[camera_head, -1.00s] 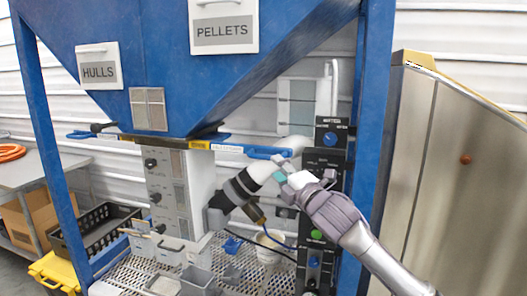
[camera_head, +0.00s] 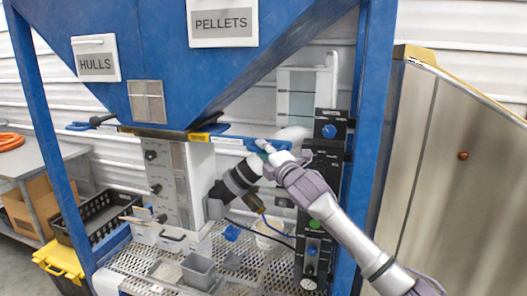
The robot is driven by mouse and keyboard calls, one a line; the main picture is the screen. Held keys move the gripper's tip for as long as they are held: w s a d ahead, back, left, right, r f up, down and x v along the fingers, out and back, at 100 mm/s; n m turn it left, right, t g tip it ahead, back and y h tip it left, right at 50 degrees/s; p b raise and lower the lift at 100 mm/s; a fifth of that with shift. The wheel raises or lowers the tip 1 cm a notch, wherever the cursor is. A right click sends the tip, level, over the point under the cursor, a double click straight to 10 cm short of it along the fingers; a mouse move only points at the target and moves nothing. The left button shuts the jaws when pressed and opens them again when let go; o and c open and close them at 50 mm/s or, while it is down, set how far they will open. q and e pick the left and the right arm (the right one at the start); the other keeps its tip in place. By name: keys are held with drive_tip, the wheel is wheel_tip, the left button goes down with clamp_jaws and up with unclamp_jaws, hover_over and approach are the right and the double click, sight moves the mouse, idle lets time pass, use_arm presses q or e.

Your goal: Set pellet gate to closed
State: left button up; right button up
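The pellet gate under the blue hopper has a blue handle (camera_head: 232,139) that sticks out to the right, with a yellow label (camera_head: 199,137) near its inner end. The PELLETS sign (camera_head: 223,24) is on the hopper above it. My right gripper (camera_head: 264,149) comes in from the lower right, its fingertips at the outer part of the blue handle. The fingers overlap the handle in the picture; I cannot tell whether they are closed on it. My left gripper is not in view.
A dark control panel (camera_head: 330,130) with knobs stands behind my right arm. A blue hopper post (camera_head: 375,110) and a metal cabinet (camera_head: 455,160) are to the right. Grey bins (camera_head: 199,272) sit on the perforated shelf below. Another blue handle (camera_head: 80,126) sticks out left.

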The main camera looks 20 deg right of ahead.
sight(245, 145)
clamp_jaws()
drive_tip(key=w+a+b, duration=0.1)
drive_tip(key=w+a, duration=0.3)
drive_tip(key=a, duration=0.2)
drive_tip(key=shift+r, duration=0.1)
drive_tip(key=shift+c, duration=0.2)
unclamp_jaws()
drive_tip(key=o, duration=0.4)
drive_tip(key=shift+w+a, duration=0.2)
drive_tip(key=shift+o, duration=0.2)
